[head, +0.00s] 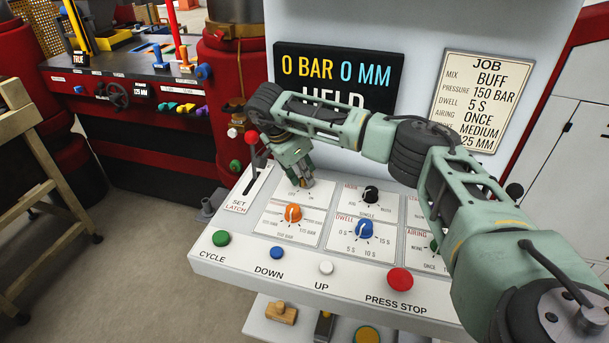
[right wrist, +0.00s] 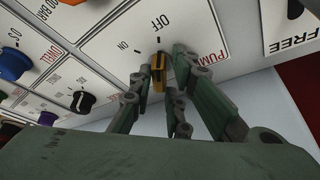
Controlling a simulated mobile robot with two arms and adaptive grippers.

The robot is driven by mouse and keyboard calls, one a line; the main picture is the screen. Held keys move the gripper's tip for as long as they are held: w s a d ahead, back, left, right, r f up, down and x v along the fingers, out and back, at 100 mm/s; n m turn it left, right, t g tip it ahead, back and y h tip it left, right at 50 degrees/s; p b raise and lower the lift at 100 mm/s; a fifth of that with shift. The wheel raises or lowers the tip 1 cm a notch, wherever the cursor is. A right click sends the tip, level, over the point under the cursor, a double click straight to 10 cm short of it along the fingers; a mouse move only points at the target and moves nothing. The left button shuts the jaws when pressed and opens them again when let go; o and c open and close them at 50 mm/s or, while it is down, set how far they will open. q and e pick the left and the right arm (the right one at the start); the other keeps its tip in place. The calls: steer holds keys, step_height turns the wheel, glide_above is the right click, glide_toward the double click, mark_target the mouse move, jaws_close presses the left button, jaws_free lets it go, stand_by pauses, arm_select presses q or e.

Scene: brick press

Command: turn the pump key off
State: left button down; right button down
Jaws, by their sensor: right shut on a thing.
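The pump key is a small yellow and black key (right wrist: 158,72) on the white pump panel (right wrist: 110,25), which carries ON and OFF labels. Its upper end points roughly toward the OFF label in the right wrist view. My right gripper (right wrist: 160,82) is shut on the key, with fingers on both sides of it. In the head view my right gripper (head: 306,183) reaches down to the pump panel at the upper left of the console, and its fingers hide most of the key. My left gripper is in neither view.
Close by are an orange knob (head: 293,212), a blue knob (head: 365,229), a black knob (head: 371,194) and a red-topped lever (head: 251,138). Cycle, down, up and red press stop (head: 400,279) buttons line the front. The display (head: 340,80) reads 0 BAR, 0 MM, HELD.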

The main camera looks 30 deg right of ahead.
steer(key=shift+s+f+m+g, duration=0.2)
steer(key=shift+m+g, duration=0.1)
steer(key=shift+m, duration=0.4)
steer(key=c, duration=1.8)
jaws_free()
steer(key=shift+d, duration=0.1)
steer(key=shift+r, duration=0.15)
steer(key=shift+w+r, duration=0.1)
steer(key=shift+r, duration=0.05)
steer(key=v, duration=1.1)
steer(key=shift+r, duration=0.3)
